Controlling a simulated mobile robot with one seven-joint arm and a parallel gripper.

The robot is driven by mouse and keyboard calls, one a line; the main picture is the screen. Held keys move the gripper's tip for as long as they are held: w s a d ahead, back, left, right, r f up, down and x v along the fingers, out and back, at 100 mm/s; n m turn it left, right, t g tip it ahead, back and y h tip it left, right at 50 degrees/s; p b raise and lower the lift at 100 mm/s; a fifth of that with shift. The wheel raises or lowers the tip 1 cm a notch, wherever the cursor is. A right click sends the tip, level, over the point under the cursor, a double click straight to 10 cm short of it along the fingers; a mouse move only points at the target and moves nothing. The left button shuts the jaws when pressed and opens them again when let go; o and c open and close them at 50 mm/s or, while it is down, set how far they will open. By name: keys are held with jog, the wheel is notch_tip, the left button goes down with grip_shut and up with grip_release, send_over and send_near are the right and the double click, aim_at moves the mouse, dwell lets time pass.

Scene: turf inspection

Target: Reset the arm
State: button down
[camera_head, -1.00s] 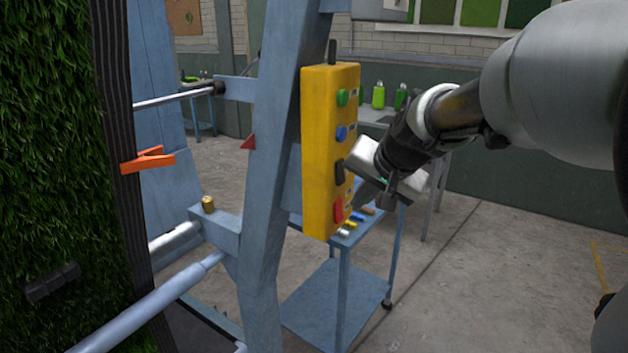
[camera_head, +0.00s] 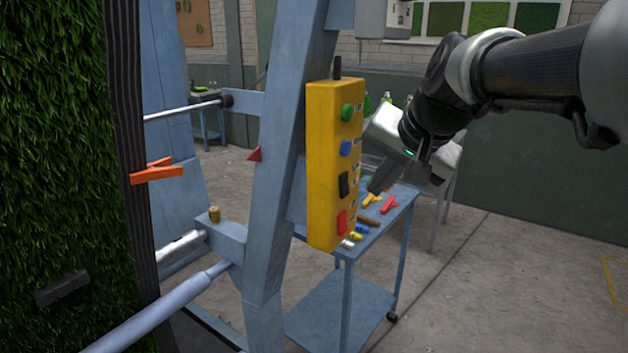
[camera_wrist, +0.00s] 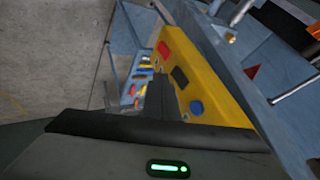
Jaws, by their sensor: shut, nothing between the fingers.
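My gripper (camera_head: 376,186) is at the right of the yellow control box in the head view, its fingers pointing down and left toward the box's button face. It is shut and empty. In the wrist view the closed fingers (camera_wrist: 160,97) stand in front of the yellow control box (camera_wrist: 200,85). The yellow control box (camera_head: 320,165) hangs on the blue frame and carries a green, a blue, a black and a red control. A gap between fingertips and box is hard to judge.
The blue frame (camera_head: 275,170) with rollers and a turf panel (camera_head: 60,150) fills the left. An orange clip (camera_head: 157,171) grips the turf's edge. A blue cart (camera_head: 370,250) with small coloured items stands behind the box. The floor at right (camera_head: 510,290) is clear.

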jog(key=s+f+n+g+h+p, duration=0.1)
jog(key=s+f+n+p, duration=0.1)
jog(key=s, duration=0.8)
jog(key=s+f+n+g+h+p, duration=0.1)
jog(key=s+f+n+p, duration=0.2)
jog(key=s, duration=0.7)
jog(key=shift+d+f+n, duration=0.25)
jog(key=shift+d+n, duration=0.15)
jog(key=shift+d, duration=0.05)
